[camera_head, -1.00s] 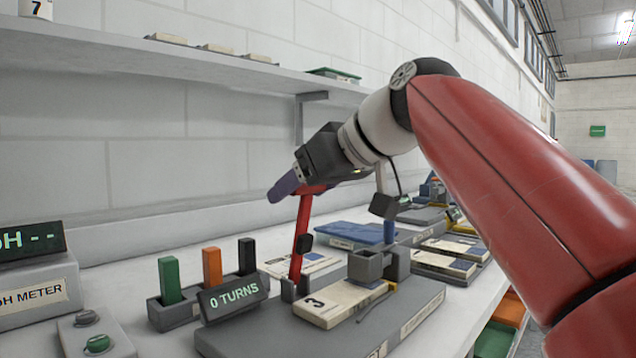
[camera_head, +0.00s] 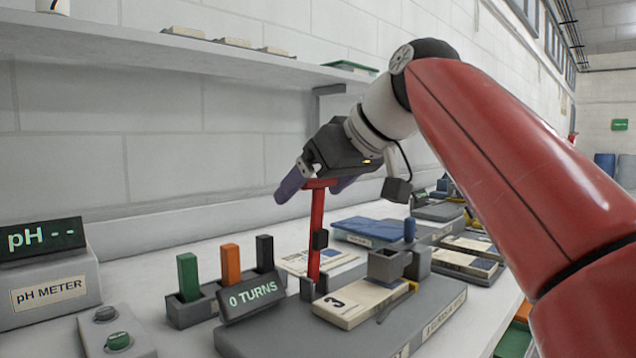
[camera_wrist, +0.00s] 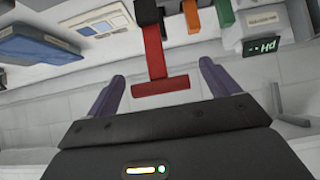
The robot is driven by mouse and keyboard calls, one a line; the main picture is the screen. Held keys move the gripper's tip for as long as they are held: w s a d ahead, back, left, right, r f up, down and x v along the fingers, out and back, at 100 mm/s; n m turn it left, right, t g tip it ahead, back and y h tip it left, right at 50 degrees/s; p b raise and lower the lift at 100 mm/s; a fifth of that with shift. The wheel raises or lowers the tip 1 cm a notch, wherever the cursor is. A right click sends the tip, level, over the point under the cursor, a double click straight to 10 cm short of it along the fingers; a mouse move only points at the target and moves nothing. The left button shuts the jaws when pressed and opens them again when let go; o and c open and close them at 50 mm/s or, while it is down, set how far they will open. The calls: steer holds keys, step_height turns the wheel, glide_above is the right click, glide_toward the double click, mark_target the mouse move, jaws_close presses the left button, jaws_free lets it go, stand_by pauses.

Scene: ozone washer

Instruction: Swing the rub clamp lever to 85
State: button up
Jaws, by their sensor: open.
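The rub clamp lever (camera_head: 317,232) is a red upright bar with a T-shaped crosspiece on top and a black block partway up. It stands nearly upright on the grey base (camera_head: 408,325). In the wrist view the lever (camera_wrist: 156,62) points toward my gripper, its crosspiece lying between the two purple fingers. My gripper (camera_wrist: 160,88) is open there, with a visible gap on each side of the crosspiece. In the head view my gripper (camera_head: 312,186) is at the lever's top, and the dark gripper body hides part of the far finger.
A rack with green, orange and black sticks (camera_head: 187,312) stands left of the base. A block marked 3 (camera_head: 358,302) and a grey open box (camera_head: 383,264) sit on the base. A pH meter (camera_head: 50,288) is at far left. A shelf (camera_head: 220,62) runs above.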

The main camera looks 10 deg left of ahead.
steer(key=v, duration=0.8)
stand_by(0.4)
